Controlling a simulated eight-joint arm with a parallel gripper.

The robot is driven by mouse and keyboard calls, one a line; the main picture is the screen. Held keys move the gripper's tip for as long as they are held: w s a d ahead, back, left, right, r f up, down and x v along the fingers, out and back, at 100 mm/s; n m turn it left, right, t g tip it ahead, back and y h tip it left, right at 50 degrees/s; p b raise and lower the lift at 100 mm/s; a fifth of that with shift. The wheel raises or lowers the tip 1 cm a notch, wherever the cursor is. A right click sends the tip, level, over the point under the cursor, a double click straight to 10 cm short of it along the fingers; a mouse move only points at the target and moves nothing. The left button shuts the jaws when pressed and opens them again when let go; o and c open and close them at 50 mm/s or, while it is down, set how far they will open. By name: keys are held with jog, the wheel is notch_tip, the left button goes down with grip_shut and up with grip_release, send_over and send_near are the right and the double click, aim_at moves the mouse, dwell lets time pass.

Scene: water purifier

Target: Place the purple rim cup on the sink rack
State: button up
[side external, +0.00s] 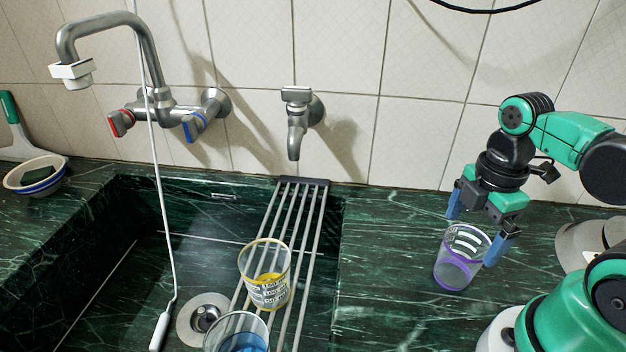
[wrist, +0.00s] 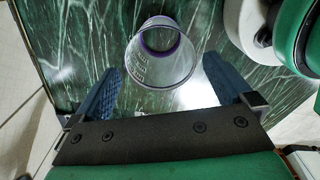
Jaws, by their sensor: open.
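The purple rim cup (side external: 460,258) is clear with a purple band and stands on the green marble counter right of the sink. It also shows in the wrist view (wrist: 160,55), ahead of and between my finger tips. My gripper (side external: 481,232) is above and around the cup's upper part in the side view, with one blue finger on each side. In the wrist view my gripper (wrist: 160,84) is open, with a gap between each finger and the cup. The sink rack (side external: 310,225), made of grey metal bars, spans the right part of the sink.
A yellow rim cup (side external: 265,272) and a cup with blue contents (side external: 237,335) are at the rack. A tap (side external: 297,125) hangs over the rack's back end. A bowl (side external: 36,175) stands at far left. Counter between rack and purple rim cup is clear.

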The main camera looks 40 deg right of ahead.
jog(key=w+a+r+m+t, duration=0.4)
jog(key=w+m+t, duration=0.3)
jog(key=w+m, duration=0.3)
jog(key=r+m, duration=0.1)
jog(key=m, duration=0.2)
jog(key=shift+a+m, duration=0.15)
jog(key=shift+m, duration=0.15)
jog(key=shift+r, duration=0.1)
jog(key=n+g+y, duration=0.4)
jog(key=n+g, duration=0.1)
jog(key=n, duration=0.7)
send_over(474, 244)
jog(key=shift+f, duration=0.9)
jog(key=shift+s+r+n, duration=0.1)
jog(key=shift+s+n, duration=0.3)
jog(key=shift+n, duration=0.3)
jog(key=shift+x, duration=2.8)
